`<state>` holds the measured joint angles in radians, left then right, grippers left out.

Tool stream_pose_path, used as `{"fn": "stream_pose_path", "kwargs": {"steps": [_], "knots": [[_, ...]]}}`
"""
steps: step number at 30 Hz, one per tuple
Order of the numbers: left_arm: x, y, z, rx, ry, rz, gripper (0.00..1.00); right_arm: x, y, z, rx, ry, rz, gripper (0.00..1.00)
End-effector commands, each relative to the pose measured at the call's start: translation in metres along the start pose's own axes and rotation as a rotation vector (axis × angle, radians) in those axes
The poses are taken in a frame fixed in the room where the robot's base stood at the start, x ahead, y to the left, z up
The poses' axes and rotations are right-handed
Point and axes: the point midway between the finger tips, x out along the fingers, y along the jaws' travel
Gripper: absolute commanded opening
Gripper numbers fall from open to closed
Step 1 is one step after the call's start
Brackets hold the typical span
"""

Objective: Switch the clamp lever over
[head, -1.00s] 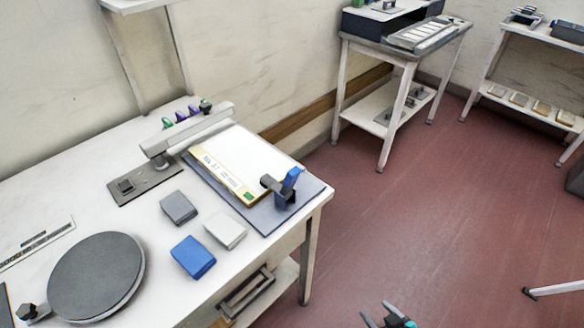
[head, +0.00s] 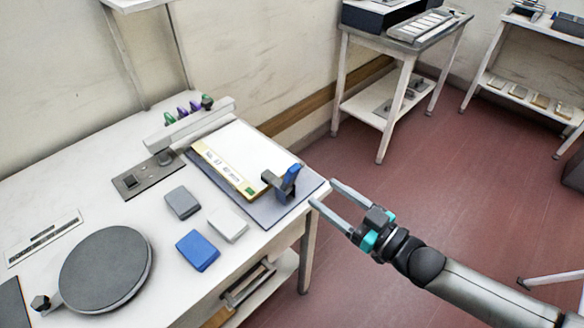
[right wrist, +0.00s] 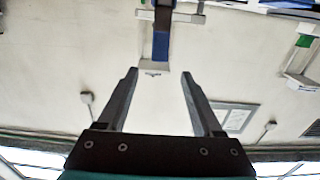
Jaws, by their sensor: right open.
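The clamp lever (head: 290,182) is a blue handle standing up from a dark clamp body (head: 271,180) at the right corner of a grey board (head: 302,192). The clamp sits by the edge of a framed white sheet (head: 240,155) with a yellow strip. In the right wrist view the blue lever (right wrist: 161,42) shows at the top centre, beyond my fingertips. My right gripper (head: 324,192) is open and empty, just right of the board's corner, with its fingers pointing toward the clamp and apart from it. My left gripper is not in view.
Grey, white and blue blocks (head: 198,250) lie left of the board on the white table (head: 110,205). A round dark plate (head: 105,268) is at front left. A grey bar (head: 190,124) stands behind the board. Floor (head: 400,190) is open right of the table.

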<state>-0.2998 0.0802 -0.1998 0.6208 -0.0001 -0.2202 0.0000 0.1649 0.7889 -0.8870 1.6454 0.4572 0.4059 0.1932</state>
Motion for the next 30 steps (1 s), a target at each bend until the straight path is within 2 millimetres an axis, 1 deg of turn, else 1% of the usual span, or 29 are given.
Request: {"fn": "stream_pose_path", "kwargs": {"steps": [1, 9, 15, 18, 21, 29, 30], "knots": [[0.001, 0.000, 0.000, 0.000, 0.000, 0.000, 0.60, 0.013, 0.000, -0.001, -0.001, 0.004, -0.001, 0.68], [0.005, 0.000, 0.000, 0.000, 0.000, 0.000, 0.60, 0.068, 0.000, -0.001, -0.002, 0.003, -0.001, 0.68], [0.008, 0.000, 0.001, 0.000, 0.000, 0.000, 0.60, 0.097, 0.000, 0.001, -0.002, -0.001, 0.001, 0.68], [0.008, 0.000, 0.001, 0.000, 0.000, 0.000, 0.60, 0.106, 0.000, 0.001, -0.001, -0.001, 0.001, 0.68], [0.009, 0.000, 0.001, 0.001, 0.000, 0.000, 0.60, 0.110, 0.001, 0.000, -0.002, -0.001, 0.001, 0.68], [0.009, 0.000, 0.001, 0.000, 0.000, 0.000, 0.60, 0.111, 0.000, 0.001, -0.001, -0.002, 0.001, 0.68], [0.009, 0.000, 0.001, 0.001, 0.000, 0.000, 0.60, 0.111, 0.000, 0.001, -0.001, -0.002, 0.001, 0.65]]}}
